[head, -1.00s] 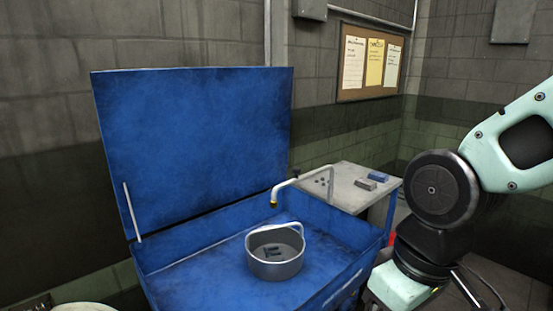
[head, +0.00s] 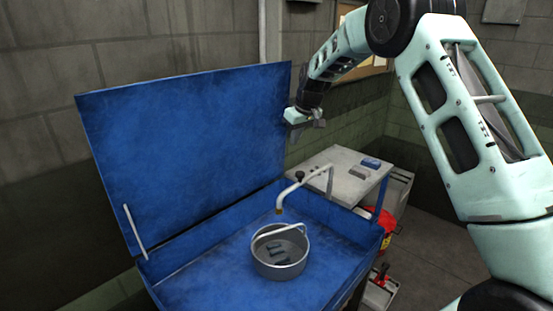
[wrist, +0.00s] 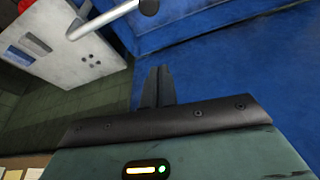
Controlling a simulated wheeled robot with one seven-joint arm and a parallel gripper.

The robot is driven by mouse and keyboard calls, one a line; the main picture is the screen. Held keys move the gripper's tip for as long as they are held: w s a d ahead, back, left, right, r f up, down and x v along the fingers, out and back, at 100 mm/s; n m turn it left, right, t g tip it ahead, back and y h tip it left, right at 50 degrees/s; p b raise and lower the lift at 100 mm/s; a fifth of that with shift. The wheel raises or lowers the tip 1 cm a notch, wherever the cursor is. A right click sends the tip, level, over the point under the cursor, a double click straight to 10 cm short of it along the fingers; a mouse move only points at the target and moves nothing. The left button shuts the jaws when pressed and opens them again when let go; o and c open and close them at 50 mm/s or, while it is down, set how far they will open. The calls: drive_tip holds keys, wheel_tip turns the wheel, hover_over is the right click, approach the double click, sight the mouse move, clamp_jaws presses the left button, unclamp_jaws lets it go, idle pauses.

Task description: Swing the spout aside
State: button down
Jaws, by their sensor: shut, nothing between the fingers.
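The spout (head: 312,172) is a pale bent pipe with a brass tip. It rises at the right rear of the blue basin and reaches left over it, with its tip above the rear of the round metal basket (head: 268,262). A dark knob (head: 300,175) shows at its bend. My gripper (head: 318,122) is shut and empty, above and behind the spout, in front of the raised lid's right edge. In the wrist view the shut fingers (wrist: 158,85) are apart from the spout (wrist: 104,20), whose dark knob (wrist: 149,7) is at the top edge.
The blue lid (head: 190,155) stands open behind the blue basin (head: 205,285). Dark parts lie in the basket. A grey side table (head: 345,185) with a blue block (head: 371,163) stands right of the basin. A red container (head: 384,222) is below it.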

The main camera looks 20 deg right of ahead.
drive_tip(key=shift+f, duration=0.1)
wheel_tip(320, 180, down, 10)
drive_tip(key=p, duration=0.7)
drive_tip(key=shift+s, duration=0.3)
drive_tip(key=shift+d, duration=0.1)
